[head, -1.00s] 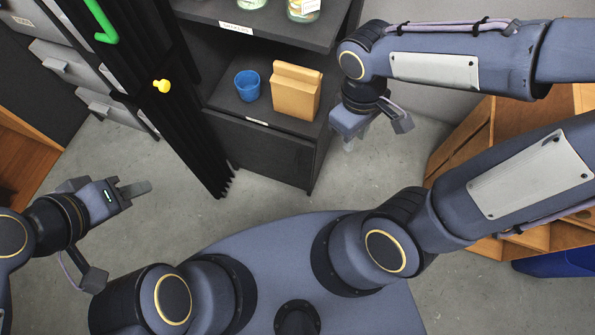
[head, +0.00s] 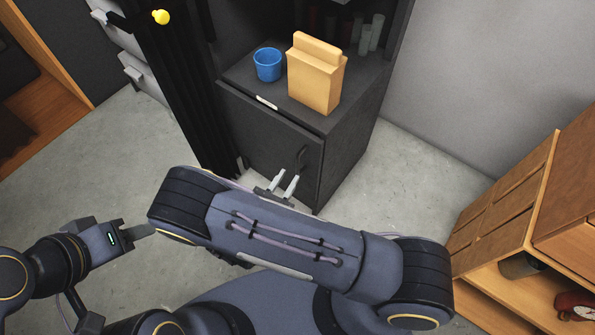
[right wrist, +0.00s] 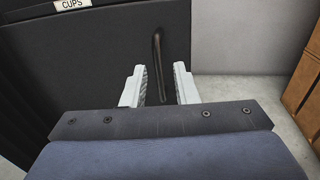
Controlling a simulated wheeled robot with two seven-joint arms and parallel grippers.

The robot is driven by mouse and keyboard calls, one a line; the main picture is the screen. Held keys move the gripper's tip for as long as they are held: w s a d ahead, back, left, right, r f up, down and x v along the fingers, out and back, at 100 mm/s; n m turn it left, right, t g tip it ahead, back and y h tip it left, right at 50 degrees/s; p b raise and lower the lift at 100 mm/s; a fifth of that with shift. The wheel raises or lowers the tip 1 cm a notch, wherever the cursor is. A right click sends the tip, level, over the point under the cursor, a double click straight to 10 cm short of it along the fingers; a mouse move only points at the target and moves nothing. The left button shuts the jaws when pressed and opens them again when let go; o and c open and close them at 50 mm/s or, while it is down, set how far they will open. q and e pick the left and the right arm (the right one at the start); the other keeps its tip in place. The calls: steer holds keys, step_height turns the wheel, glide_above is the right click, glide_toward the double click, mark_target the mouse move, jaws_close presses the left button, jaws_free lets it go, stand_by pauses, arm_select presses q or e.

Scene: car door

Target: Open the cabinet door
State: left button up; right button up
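The dark grey cabinet door (head: 262,142) is the lower front of a dark shelf unit and looks closed. Its curved dark handle (head: 301,157) is near the door's right edge. In the right wrist view the handle (right wrist: 158,60) stands upright ahead, its lower end between the fingers in the picture. My right gripper (head: 289,182) is open and empty in front of the door; both fingers show in the right wrist view (right wrist: 158,85). I cannot tell whether the fingers are level with the handle in depth. My left gripper (head: 140,231) is at the lower left, away from the cabinet; its opening is unclear.
A blue cup (head: 268,64) and a tan box (head: 315,75) stand on the shelf above the door. A black rack with a yellow knob (head: 161,17) is left of the cabinet. Wooden furniture (head: 530,200) is at the right. Bare floor (head: 400,165) lies between.

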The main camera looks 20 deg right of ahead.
mark_target(297, 161)
steer(key=x, duration=0.3)
steer(key=b+x, duration=0.1)
steer(key=x, duration=0.3)
steer(key=shift+w+f, duration=0.25)
steer(key=shift+w, duration=0.1)
jaws_close()
